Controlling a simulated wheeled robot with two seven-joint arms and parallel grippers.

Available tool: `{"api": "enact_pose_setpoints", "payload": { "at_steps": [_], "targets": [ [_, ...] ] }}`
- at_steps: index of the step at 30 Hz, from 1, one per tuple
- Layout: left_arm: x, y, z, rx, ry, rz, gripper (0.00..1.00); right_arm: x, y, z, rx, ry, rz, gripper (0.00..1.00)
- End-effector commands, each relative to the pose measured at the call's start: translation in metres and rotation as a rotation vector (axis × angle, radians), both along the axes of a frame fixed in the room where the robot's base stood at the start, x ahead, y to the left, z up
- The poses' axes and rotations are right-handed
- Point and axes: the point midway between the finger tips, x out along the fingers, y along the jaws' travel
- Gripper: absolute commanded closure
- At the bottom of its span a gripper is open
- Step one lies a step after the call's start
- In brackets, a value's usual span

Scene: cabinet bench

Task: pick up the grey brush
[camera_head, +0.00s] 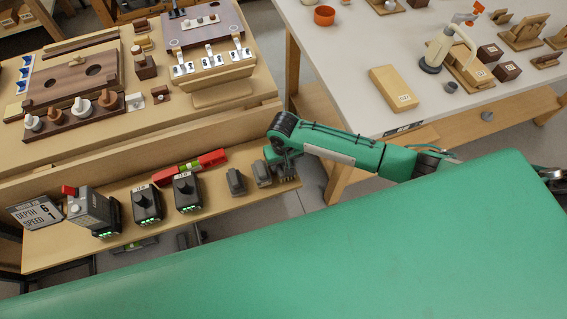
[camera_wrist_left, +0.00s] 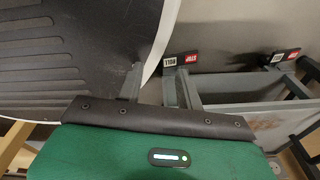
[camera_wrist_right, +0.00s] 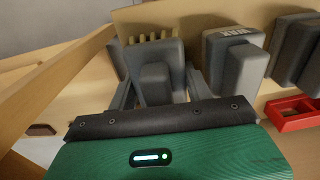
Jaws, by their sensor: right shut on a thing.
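The grey brush (camera_wrist_right: 157,62), a blocky grey body with a row of yellowish bristles on its far edge, is between the fingers of my right gripper (camera_wrist_right: 158,88). The right gripper is shut on it, with one finger on each side. In the head view my right gripper (camera_head: 284,172) is over the right end of the wooden shelf, and the brush is mostly hidden under it. I cannot tell whether the brush touches the shelf. My left gripper (camera_wrist_left: 160,84) shows only in its wrist view, with fingers apart and nothing between them.
Two grey blocks (camera_head: 236,181) (camera_head: 262,174) stand close left of the right gripper. Dark power tools (camera_head: 146,203), a red level (camera_head: 190,166) and a sign (camera_head: 36,212) share the shelf (camera_head: 60,256). The white table (camera_head: 345,85) is at right. Grey bins (camera_wrist_left: 235,90) are near the left gripper.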

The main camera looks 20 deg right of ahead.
Motion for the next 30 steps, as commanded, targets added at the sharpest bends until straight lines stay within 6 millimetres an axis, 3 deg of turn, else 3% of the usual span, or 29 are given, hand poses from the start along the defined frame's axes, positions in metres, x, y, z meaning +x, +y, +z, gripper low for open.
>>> {"api": "enact_pose_setpoints", "payload": {
  "at_steps": [8,11,21,30],
  "targets": [
    [0.001,0.005,0.001,0.005,-0.002,-0.001,0.64,0.001,0.000,0.023,0.002,-0.003,0.000,0.75],
    [0.001,0.004,0.002,0.005,-0.003,-0.001,0.64,0.002,0.000,0.044,0.002,-0.004,-0.001,0.75],
    [-0.003,-0.007,0.002,-0.008,0.002,0.003,0.64,0.002,0.001,0.140,0.003,-0.006,0.001,0.75],
    [-0.008,-0.008,0.001,-0.009,0.009,0.003,0.64,0.001,0.001,0.191,0.002,-0.002,0.000,0.75]
  ]
}}
